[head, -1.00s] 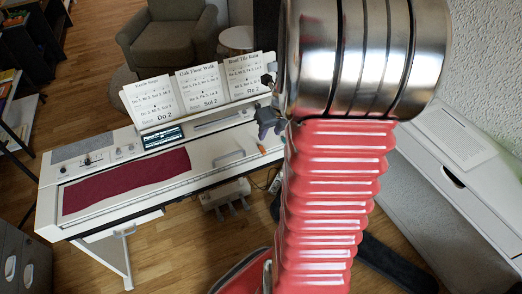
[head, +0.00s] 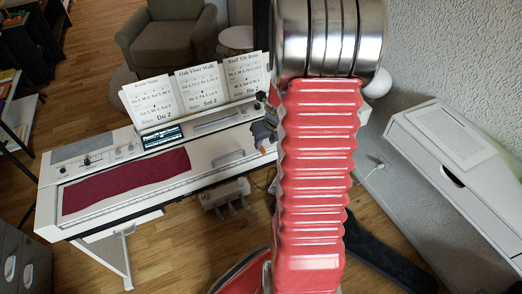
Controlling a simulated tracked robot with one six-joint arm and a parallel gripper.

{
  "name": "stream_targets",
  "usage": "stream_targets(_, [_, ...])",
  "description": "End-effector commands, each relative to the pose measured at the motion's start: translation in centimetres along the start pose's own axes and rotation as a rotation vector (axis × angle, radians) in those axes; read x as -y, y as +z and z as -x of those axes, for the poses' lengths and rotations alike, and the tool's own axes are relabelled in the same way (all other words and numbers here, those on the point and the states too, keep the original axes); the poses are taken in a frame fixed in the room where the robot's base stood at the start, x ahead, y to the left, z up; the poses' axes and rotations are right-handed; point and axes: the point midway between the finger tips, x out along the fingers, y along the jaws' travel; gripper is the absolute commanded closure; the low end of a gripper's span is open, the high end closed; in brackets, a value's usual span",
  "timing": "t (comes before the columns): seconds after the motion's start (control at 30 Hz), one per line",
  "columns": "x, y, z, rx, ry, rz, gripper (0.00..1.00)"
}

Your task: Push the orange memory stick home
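The white digital piano (head: 200,152) stands at the left, with a dark red cloth over its keys. My gripper (head: 263,143), small and dark grey, is at the right end of the piano's top, beside my red arm. It is over the spot where the orange memory stick showed a second ago. The stick is now mostly or wholly hidden by the gripper, and I cannot make out its outline. I cannot tell whether the fingers touch it, or whether they are open or shut.
Song sheets (head: 200,88) stand at the back of the piano. A small grey handle (head: 229,158) rises from its top left of my gripper. A red cloth (head: 125,181) covers the keys. A white cabinet (head: 460,150) stands at the right wall. Pedals (head: 228,200) hang below the piano.

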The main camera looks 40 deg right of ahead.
Motion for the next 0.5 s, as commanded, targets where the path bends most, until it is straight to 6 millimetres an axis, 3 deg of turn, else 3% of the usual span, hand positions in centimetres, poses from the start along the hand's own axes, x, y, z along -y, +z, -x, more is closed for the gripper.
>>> stream_targets(0.27, [0.0,-0.1,-0.4,-0.001,0.001,-0.001,0.64])
stream_targets(0.5, [0.0,-0.2,-2.7,-0.002,0.002,0.000,0.64])
